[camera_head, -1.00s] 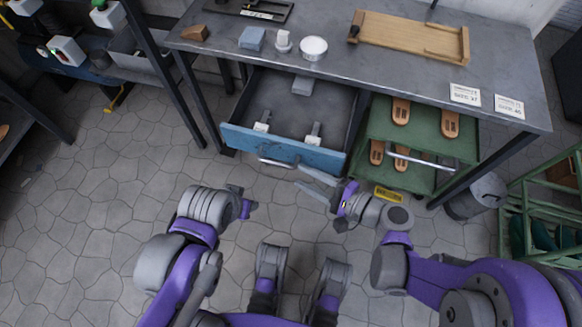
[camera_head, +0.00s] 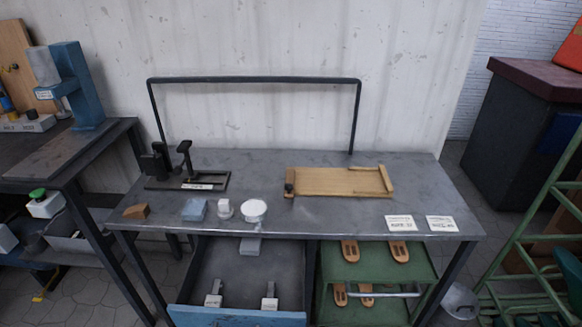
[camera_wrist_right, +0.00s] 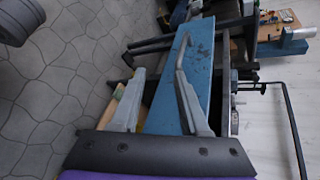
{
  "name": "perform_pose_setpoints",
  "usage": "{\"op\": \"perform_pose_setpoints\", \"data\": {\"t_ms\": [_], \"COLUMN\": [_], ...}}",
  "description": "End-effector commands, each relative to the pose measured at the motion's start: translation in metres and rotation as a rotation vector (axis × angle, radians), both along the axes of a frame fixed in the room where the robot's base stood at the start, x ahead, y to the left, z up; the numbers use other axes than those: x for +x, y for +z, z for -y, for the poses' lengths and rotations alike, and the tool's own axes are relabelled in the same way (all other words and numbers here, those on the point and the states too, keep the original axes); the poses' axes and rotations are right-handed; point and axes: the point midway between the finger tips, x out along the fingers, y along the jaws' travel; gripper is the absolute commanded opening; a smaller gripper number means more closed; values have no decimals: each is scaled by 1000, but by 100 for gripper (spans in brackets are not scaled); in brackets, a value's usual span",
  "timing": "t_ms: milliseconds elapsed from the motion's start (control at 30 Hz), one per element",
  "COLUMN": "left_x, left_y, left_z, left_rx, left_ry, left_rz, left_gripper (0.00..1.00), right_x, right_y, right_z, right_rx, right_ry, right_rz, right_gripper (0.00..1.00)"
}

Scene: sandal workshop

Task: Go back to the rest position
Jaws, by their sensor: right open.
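My right gripper (camera_wrist_right: 160,100) shows in the right wrist view, its two grey fingers apart with nothing between them. Beyond the fingers is the blue front of the drawer (camera_wrist_right: 178,75) with its bar handle; I cannot tell how far apart they are. In the head view neither gripper shows. There the blue-fronted drawer (camera_head: 235,318) stands pulled out under the workbench (camera_head: 320,215). Two pale metal fittings lie in it, and a grey block sits at its back edge.
On the bench are a wooden board (camera_head: 335,181), a black clamp fixture (camera_head: 185,178), a blue block (camera_head: 195,210), a white round tin (camera_head: 254,210) and two labels. Green trays (camera_head: 375,262) with wooden soles are below. A green rack (camera_head: 530,240) stands at right.

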Motion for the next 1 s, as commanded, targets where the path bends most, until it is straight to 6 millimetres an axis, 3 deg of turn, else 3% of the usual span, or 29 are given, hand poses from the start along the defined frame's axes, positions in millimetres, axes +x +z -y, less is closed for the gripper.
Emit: {"op": "perform_pose_setpoints", "data": {"t_ms": [300, 700, 1000], "left_x": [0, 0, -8], "left_y": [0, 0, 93], "left_z": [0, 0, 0], "left_rx": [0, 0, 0], "left_ry": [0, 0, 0], "left_rz": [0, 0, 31], "left_gripper": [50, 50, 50], "right_x": [-43, -82, -87], "right_y": [-18, 2, 95], "right_z": [94, 196, 193], "right_rx": [-724, -1303, -1295], "right_ry": [197, 462, 435], "right_rz": [204, 352, 375], "right_gripper": [45, 45, 45]}}
